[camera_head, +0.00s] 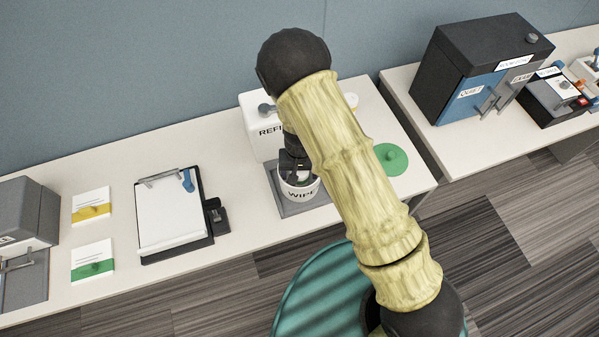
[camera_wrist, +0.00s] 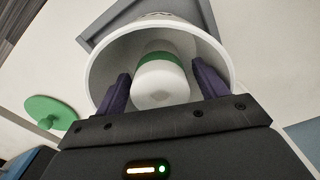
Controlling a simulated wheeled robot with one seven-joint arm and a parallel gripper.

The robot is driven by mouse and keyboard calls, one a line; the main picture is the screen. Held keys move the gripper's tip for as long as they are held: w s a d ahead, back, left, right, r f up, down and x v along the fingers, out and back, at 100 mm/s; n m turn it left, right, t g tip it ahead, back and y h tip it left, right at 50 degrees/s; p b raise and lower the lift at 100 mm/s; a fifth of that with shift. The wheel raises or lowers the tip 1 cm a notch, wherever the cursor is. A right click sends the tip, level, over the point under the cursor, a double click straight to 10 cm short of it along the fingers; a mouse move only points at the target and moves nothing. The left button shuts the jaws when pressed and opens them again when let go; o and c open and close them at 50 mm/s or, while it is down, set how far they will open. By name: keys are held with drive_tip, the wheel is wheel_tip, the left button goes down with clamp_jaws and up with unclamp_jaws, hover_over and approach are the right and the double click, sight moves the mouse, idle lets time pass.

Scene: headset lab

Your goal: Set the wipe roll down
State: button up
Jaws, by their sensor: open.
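The wipe roll (camera_wrist: 160,85), white with a green band, is inside a white round tub (camera_wrist: 101,63) in the wrist view. The tub, lettered "WIPE", also shows in the head view (camera_head: 301,194). It stands on a grey square base (camera_head: 288,209) on the bench. My gripper (camera_wrist: 160,75) is open, pointing down into the tub, with one dark purple finger on each side of the roll. I cannot tell whether either finger touches it or whether the roll rests on the tub's floor. In the head view my gripper (camera_head: 296,168) and arm hide much of the tub's inside.
A white box marked "REFI..." (camera_head: 262,118) stands just behind the tub. A green knobbed disc (camera_head: 391,160) lies to the right. A clipboard (camera_head: 170,218) and two cards (camera_head: 91,205) lie left. A dark cabinet (camera_head: 470,70) stands on the right bench.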

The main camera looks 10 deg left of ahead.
wheel_tip(320, 180, up, 12)
drive_tip(key=shift+f+b, duration=0.2)
drive_tip(key=shift+b, duration=0.25)
idle(0.5)
drive_tip(key=s+d+r+m+t, duration=0.1)
drive_tip(key=d+r, duration=0.3)
drive_tip(key=d, duration=0.4)
drive_tip(key=s+d+r, duration=0.3)
drive_tip(key=d+r, duration=0.2)
drive_tip(key=d, duration=0.4)
drive_tip(key=s+d+r+m+t, duration=0.1)
drive_tip(key=s+d+r, duration=0.2)
drive_tip(key=d+r, duration=0.2)
drive_tip(key=d, duration=0.3)
drive_tip(key=shift+d+r+m+t, duration=0.2)
drive_tip(key=shift+d+m+t, duration=0.1)
drive_tip(key=shift+d, duration=0.05)
drive_tip(key=shift+s, duration=0.15)
